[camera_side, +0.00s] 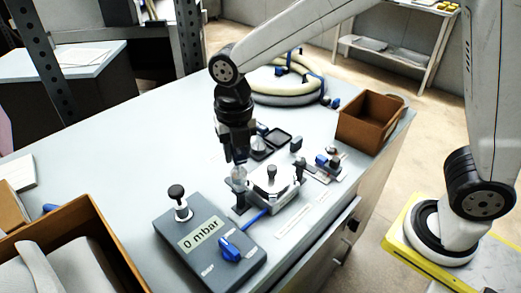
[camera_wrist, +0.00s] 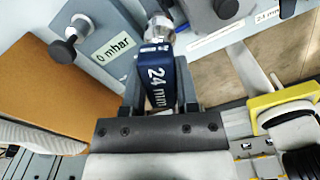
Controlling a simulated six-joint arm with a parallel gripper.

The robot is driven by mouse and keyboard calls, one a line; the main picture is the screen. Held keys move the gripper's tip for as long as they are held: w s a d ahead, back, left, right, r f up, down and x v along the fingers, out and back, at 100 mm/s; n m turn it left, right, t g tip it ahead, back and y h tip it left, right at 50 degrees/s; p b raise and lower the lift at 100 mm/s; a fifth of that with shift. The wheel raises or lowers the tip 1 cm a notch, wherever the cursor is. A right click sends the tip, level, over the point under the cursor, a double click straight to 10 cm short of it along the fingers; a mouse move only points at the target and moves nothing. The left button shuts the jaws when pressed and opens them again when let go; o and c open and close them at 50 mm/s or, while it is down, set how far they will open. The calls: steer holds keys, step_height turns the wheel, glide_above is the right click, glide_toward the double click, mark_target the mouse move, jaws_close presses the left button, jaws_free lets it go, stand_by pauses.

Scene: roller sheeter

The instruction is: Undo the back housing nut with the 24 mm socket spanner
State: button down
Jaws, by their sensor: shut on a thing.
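My gripper (camera_side: 236,152) is shut on the 24 mm socket spanner (camera_wrist: 156,82), a dark blue handle marked "24 mm". The gripper also shows in the wrist view (camera_wrist: 160,92). The spanner's bright metal socket (camera_wrist: 158,30) points away from the jaws. In the side view the socket end (camera_side: 238,173) points down beside the left end of the pale metal housing (camera_side: 272,187). The housing has dark knobs on top. The back housing nut cannot be made out, and I cannot tell whether the socket touches it.
A grey gauge box (camera_side: 195,262) reading "0 mbar" stands in front, with a black knob and a blue lever. Small fittings (camera_side: 325,163) lie right of the housing. A brown bin (camera_side: 368,122) and coiled hoses (camera_side: 283,93) are behind. Another brown box (camera_side: 110,240) is at front left.

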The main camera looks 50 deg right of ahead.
steer(key=shift+r, duration=0.1)
steer(key=shift+r, duration=2.45)
steer(key=shift+d, duration=0.1)
